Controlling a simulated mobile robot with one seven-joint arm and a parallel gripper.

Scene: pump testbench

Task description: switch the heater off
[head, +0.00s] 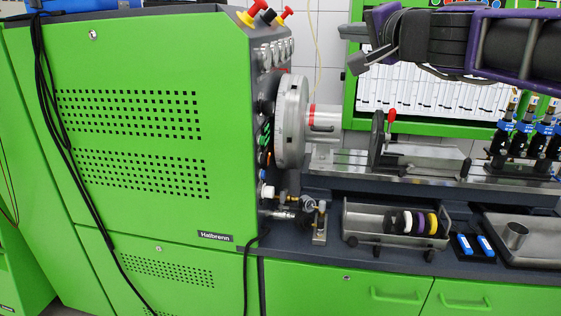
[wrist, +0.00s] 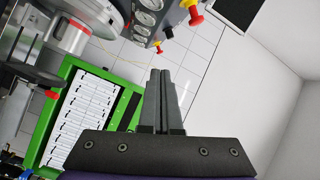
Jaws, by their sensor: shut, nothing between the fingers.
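The green test bench cabinet (head: 150,120) fills the left of the head view. Its narrow right side carries a column of small controls (head: 265,140), including green and orange ones, seen edge-on and partly behind the round metal flange (head: 291,121). I cannot tell which one is the heater switch. My gripper (head: 357,66) is raised at the upper right of the head view, to the right of the panel and well apart from it. In the wrist view my gripper (wrist: 160,75) has its fingers together, empty and touching nothing.
Red-and-yellow emergency knobs (head: 251,12) and gauges (head: 278,52) sit at the panel's top; the gauges also show in the wrist view (wrist: 145,18). The clamp bed (head: 430,160), injectors (head: 540,135) and a tray of rings (head: 352,222) lie right. Black cables (head: 55,140) hang down the front.

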